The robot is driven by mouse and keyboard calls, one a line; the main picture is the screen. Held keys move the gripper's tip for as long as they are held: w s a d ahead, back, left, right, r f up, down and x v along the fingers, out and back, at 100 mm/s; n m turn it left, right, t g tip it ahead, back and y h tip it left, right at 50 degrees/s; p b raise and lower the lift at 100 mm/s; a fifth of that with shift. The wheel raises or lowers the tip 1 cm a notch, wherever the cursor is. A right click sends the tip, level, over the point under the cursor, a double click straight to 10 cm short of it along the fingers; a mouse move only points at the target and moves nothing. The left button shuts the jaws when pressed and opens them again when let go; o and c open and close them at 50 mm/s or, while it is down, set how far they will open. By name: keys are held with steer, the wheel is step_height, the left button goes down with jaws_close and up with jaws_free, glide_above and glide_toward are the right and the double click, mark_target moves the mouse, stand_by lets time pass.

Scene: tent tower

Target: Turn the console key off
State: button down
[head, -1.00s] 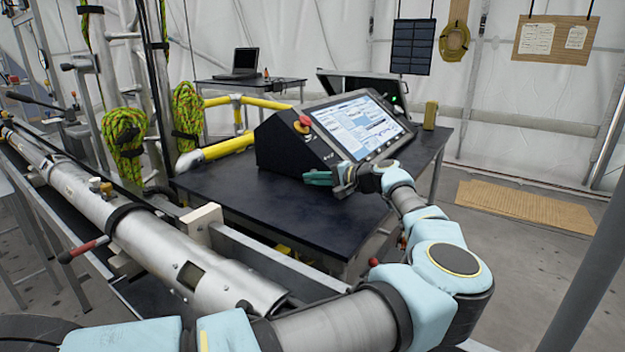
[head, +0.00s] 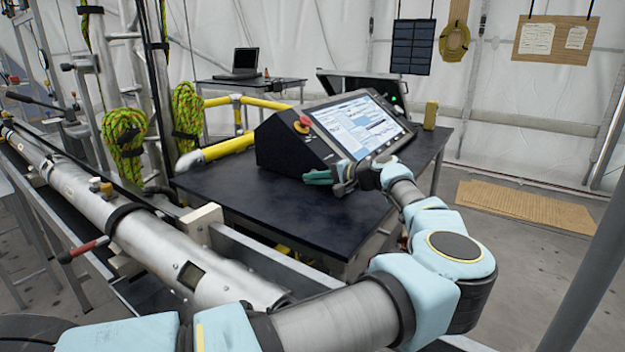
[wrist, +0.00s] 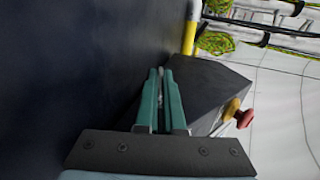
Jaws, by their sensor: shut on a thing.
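The black console (head: 278,148) stands on the dark table, with its tilted screen (head: 360,125) on the right. It also shows in the wrist view (wrist: 208,88). My gripper (head: 310,177) is at the lower front of the console, its teal fingers pointing left. In the wrist view my gripper (wrist: 160,72) has its two fingers close together against the console's side, with a thin pale gap between them. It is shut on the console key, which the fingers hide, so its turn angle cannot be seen.
A red stop button (head: 302,124) on a yellow base sits on the console near my gripper; it also shows in the wrist view (wrist: 245,118). The dark table (head: 255,215) is clear in front. A yellow rail (head: 228,147) runs behind it, left of the console.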

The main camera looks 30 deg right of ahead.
steer(key=g+h, duration=0.1)
steer(key=g, duration=0.1)
steer(key=r+g+h+p, duration=0.1)
steer(key=g, duration=0.1)
steer(key=shift+w, duration=0.15)
steer(key=g, duration=0.1)
steer(key=g+h+p, duration=0.1)
steer(key=g, duration=0.1)
steer(key=shift+w+a+r+h, duration=0.15)
steer(key=shift+w+h, duration=0.05)
steer(key=shift+h, duration=0.1)
steer(key=g+h+p, duration=0.1)
steer(key=g, duration=0.1)
steer(key=g+h+p, duration=0.1)
steer(key=shift+w+a+g, duration=0.15)
steer(key=shift+w+g, duration=0.15)
steer(key=shift+g, duration=0.1)
steer(key=shift+g+h+p, duration=0.4)
steer(key=shift+g+p, duration=0.1)
steer(key=shift+g, duration=0.4)
steer(key=shift+a+f, duration=0.1)
steer(key=shift+f, duration=0.1)
steer(key=c, duration=1)
jaws_free()
steer(key=shift+r, duration=0.1)
